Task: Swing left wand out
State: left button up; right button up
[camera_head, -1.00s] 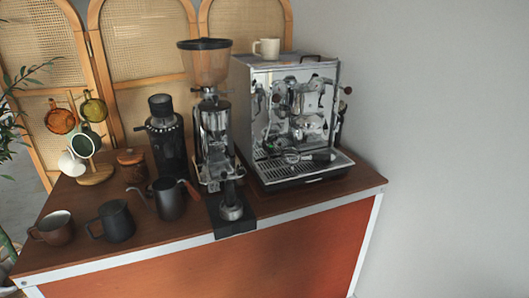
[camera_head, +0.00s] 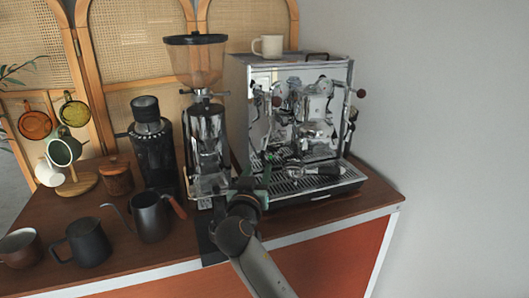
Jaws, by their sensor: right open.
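The chrome espresso machine (camera_head: 305,75) stands on the right part of the cart. Its left wand (camera_head: 269,130) is a thin metal tube hanging at the machine's front left, hard to pick out against the reflective front panel. My right gripper (camera_head: 259,170) has come up from the bottom of the view and is at the machine's front left corner, close to the wand's lower end. Its jaws are open. I cannot tell whether a finger touches the wand. My left gripper is not in view.
A grinder (camera_head: 208,130) with a hopper stands close left of my gripper. The drip tray (camera_head: 315,188) lies below and right of it. A cream cup (camera_head: 268,46) sits on the machine. A kettle (camera_head: 150,218) and dark pitcher (camera_head: 88,242) stand at left.

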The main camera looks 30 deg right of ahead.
aim_at(264, 152)
jog(key=p+x, duration=0.1)
jog(key=x, duration=0.9)
jog(key=shift+w+d, duration=0.25)
jog(key=shift+f, duration=0.1)
grip_shut()
dwell(0.9)
